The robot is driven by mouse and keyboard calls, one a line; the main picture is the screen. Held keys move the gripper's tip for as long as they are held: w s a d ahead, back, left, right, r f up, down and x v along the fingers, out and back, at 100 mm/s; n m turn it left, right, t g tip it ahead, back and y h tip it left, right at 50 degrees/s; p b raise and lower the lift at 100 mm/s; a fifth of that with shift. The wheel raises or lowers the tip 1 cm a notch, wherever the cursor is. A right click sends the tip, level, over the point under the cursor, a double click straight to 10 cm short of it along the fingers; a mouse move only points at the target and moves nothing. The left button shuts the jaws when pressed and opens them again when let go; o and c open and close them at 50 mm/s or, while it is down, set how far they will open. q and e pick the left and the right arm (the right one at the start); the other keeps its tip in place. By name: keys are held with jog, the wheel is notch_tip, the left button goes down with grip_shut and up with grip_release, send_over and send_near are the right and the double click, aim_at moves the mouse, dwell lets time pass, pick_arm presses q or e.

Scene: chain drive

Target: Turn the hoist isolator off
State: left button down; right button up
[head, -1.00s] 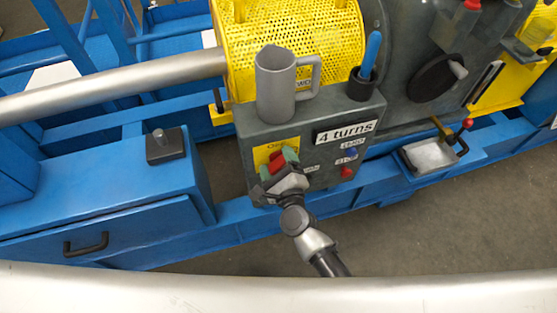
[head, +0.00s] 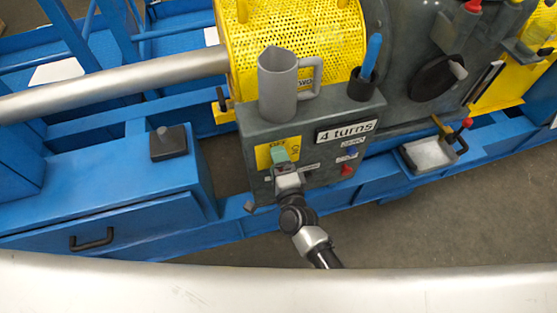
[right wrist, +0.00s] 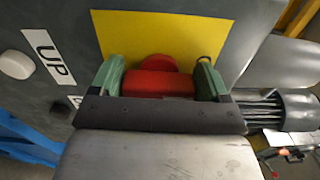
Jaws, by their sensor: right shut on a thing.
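The isolator has a red rotary handle (right wrist: 158,83) on a yellow plate (head: 262,156), fixed to the front of a grey control box (head: 257,126). The yellow plate (right wrist: 160,28) also shows in the right wrist view. My right gripper (head: 281,157) is at the isolator, its green fingertips on either side of the red handle. In the right wrist view the gripper (right wrist: 158,81) is shut on the handle. In the head view the gripper hides the handle and part of the plate's lettering. My left gripper is not in view.
A grey jug (head: 278,85) and a cup holding a blue-handled tool (head: 373,52) stand on the box. A "4 turns" label (head: 345,131), a blue button (head: 351,150) and a red button (head: 346,170) are right of the isolator. A blue frame (head: 225,218) runs below.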

jog(key=shift+n, duration=0.3)
jog(key=o, duration=0.9)
jog(key=v, duration=1.1)
jog(key=shift+w, duration=0.1)
jog(key=s+d+f+n+g+h, duration=0.1)
jog(key=s+d+f+n+g, duration=0.2)
jog(key=f, duration=0.5)
jog(key=s+d+f+n+g, duration=0.2)
jog(key=s+f+n, duration=0.1)
jog(key=f, duration=0.4)
jog(key=s+d+f+n+g+h, duration=0.1)
jog(key=s+d+f+n+g, duration=0.2)
jog(key=f, duration=0.5)
jog(key=s+d+f+n+g+h, duration=0.1)
jog(key=s+d+f+n+g, duration=0.1)
jog(key=s+d+f, duration=0.2)
jog(key=s+d+f+n+g+h+p, duration=0.1)
jog(key=s+d+f+n+g, duration=0.2)
jog(key=s, duration=0.7)
jog(key=s+d+f+n+g+h, duration=0.1)
jog(key=s+d+f+n+g, duration=0.1)
jog(key=s+d+f, duration=0.3)
jog(key=shift+s+d+f+n+g+h+p, duration=0.2)
jog(key=shift+s+d+g, duration=0.1)
jog(key=shift+s, duration=0.25)
jog(key=shift+s+d+f+n+g+h+p, duration=0.15)
jog(key=shift+s+d+g, duration=0.15)
jog(key=shift+s, duration=0.2)
